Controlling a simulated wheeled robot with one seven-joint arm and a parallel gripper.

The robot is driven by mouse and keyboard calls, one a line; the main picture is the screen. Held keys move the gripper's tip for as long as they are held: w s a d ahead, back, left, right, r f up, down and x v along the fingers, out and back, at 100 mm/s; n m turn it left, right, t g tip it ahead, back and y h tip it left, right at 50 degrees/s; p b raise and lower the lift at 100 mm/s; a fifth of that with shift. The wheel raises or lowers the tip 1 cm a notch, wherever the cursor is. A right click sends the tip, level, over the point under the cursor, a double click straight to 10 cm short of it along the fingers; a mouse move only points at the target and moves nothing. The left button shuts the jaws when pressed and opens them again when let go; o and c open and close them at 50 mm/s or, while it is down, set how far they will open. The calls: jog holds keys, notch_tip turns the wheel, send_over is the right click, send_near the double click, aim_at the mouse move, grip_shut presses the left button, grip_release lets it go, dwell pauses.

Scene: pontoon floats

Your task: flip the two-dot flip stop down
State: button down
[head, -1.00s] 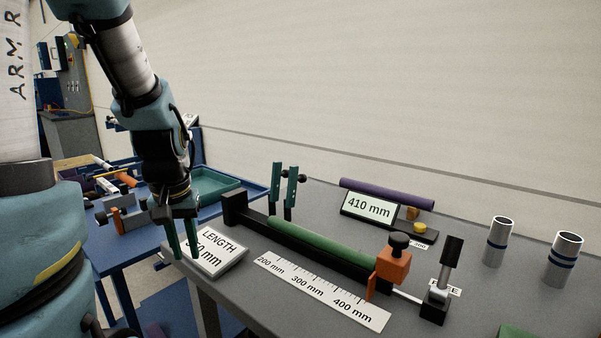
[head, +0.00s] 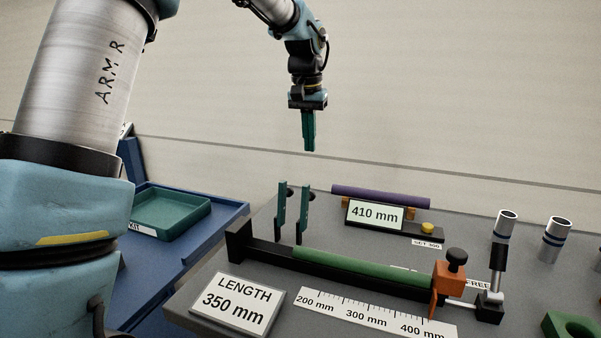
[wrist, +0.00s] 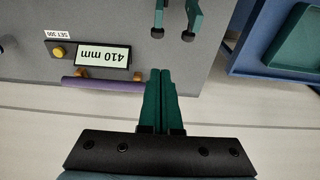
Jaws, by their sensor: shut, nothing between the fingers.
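Two teal flip stops stand upright at the back of the black rail, a left one (head: 281,207) and a right one (head: 303,217). Their dots are too small to read, so I cannot tell which has two. In the wrist view their ends also show at the top, one (wrist: 159,15) beside the other (wrist: 193,18). My gripper (head: 309,148) hangs above and behind the stops, pointing down, apart from everything. Its teal fingers are together and empty, and they show in the wrist view (wrist: 160,75) near the purple bar.
A green bar (head: 360,268) lies along the black rail (head: 260,249), with an orange block (head: 447,283) at its right end. The display (head: 375,214) and purple bar (head: 380,196) are behind. The length sign (head: 236,303) and ruler (head: 375,314) lie in front.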

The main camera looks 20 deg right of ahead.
jog(key=shift+d+r, duration=0.1)
jog(key=shift+d, duration=0.15)
jog(key=p, duration=0.5)
send_over(307, 206)
jog(key=w+d, duration=0.2)
jog(key=w, duration=0.2)
notch_tip(307, 206, down, 9)
jog(key=shift+s, duration=0.15)
jog(key=shift+s+a, duration=0.3)
